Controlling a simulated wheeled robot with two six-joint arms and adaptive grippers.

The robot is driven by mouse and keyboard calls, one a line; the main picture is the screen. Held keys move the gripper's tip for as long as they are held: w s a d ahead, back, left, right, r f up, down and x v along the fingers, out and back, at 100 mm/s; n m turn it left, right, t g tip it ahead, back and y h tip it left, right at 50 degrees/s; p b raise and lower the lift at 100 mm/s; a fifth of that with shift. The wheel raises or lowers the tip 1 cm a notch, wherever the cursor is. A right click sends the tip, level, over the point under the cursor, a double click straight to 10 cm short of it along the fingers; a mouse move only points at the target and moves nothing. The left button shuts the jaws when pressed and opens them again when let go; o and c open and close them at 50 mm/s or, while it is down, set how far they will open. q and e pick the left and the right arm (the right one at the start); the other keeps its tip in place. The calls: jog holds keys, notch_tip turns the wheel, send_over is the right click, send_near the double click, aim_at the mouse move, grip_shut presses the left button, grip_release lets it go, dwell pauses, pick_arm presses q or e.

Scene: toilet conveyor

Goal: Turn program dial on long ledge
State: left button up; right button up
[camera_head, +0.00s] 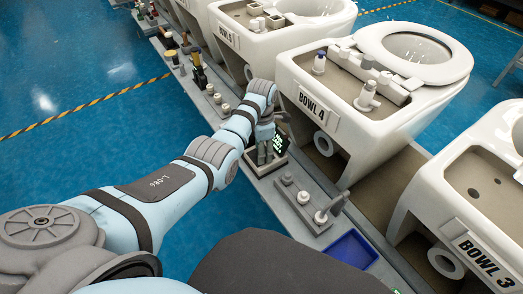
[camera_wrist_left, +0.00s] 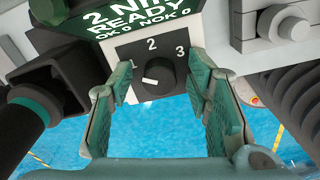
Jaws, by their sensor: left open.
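My left gripper (camera_wrist_left: 160,88) is open, with one green-padded finger on each side of the knob. I cannot tell whether either finger touches it. In the head view the left gripper (camera_head: 265,152) is over the long ledge (camera_head: 283,213), beside a small lit display (camera_head: 281,143), and the dial is hidden. The display (camera_wrist_left: 110,25) reads READY above the dial. My right gripper is not in view.
The toilet marked BOWL 4 (camera_head: 330,100) stands close to the right of the gripper, and BOWL 3 (camera_head: 475,190) is nearer. A grey block with posts (camera_head: 305,203) and a blue tray (camera_head: 350,250) are on the ledge's near part. Blue floor (camera_head: 80,60) is clear at left.

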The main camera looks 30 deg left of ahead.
pick_arm(q)
grip_shut()
jog(key=shift+r, duration=0.1)
jog(key=shift+r+m+p, duration=0.15)
jog(key=shift+m+p, duration=0.9)
jog(key=shift+m, duration=0.15)
jog(key=m+p, duration=0.1)
jog(key=m, duration=0.1)
jog(key=shift+m, duration=0.3)
jog(key=m+p, duration=0.1)
jog(key=m, duration=0.2)
jog(key=shift+s+d, duration=0.1)
jog(key=shift+m+p, duration=0.5)
jog(key=shift+m, duration=1.5)
